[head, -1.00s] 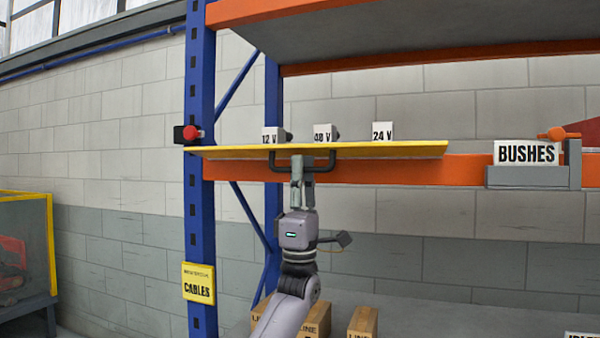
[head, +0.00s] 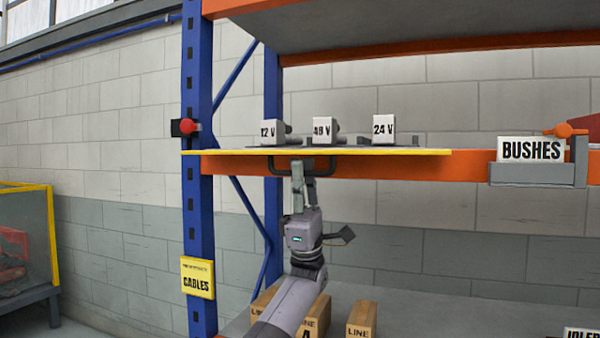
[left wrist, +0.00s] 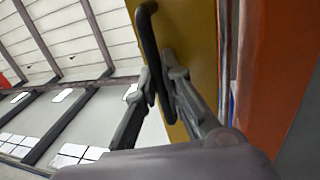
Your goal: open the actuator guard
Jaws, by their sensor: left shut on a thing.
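The actuator guard (head: 400,152) is a long yellow panel along the front of the middle rack shelf. In the head view it lies about level and shows nearly edge-on. A dark U-shaped handle (head: 279,172) hangs from its front. My left gripper (head: 303,168) reaches up from below and is shut on the handle. In the left wrist view the yellow guard (left wrist: 203,50) runs alongside the dark handle (left wrist: 149,35), and the fingers of my left gripper (left wrist: 162,82) are on either side of the bar. My right gripper is not in view.
Behind the guard stand actuators labelled 12 V (head: 268,131), 48 V (head: 323,129) and 24 V (head: 384,128). A red button (head: 187,126) is on the blue upright (head: 197,220). A BUSHES holder (head: 530,172) is at the right. Boxes (head: 361,318) stand below the arm.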

